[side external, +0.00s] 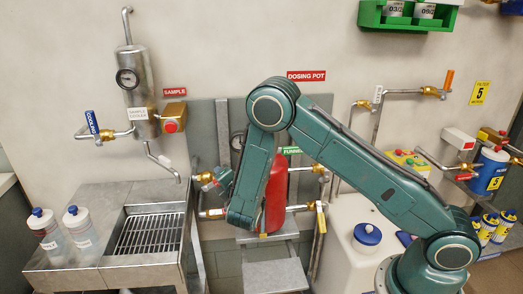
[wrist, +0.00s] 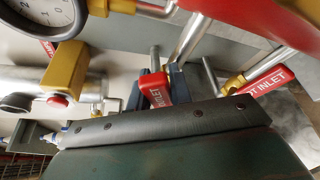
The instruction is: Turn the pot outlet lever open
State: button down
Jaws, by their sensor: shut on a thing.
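In the wrist view, my gripper (wrist: 157,84) has its dark fingers shut on a red lever (wrist: 155,90). The white lettering on the lever is too small to read fully; I take it as the pot outlet lever. A second red lever, the pot inlet lever (wrist: 272,82), lies to the right, apart from the fingers. The red dosing pot (side external: 276,195) stands upright in the side view, partly behind my arm. There the fingers and the held lever are mostly hidden by my own wrist.
A pressure gauge (wrist: 42,18) and a yellow valve body with a red button (wrist: 62,80) are close on the left in the wrist view. In the side view, a steel sink bench (side external: 105,255) with two bottles stands left, and a white tank (side external: 350,265) stands right.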

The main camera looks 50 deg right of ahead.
jog(key=c, duration=1.5)
grip_release()
jog(key=shift+c, duration=0.2)
jog(key=v, duration=1.2)
jog(key=shift+a, duration=0.1)
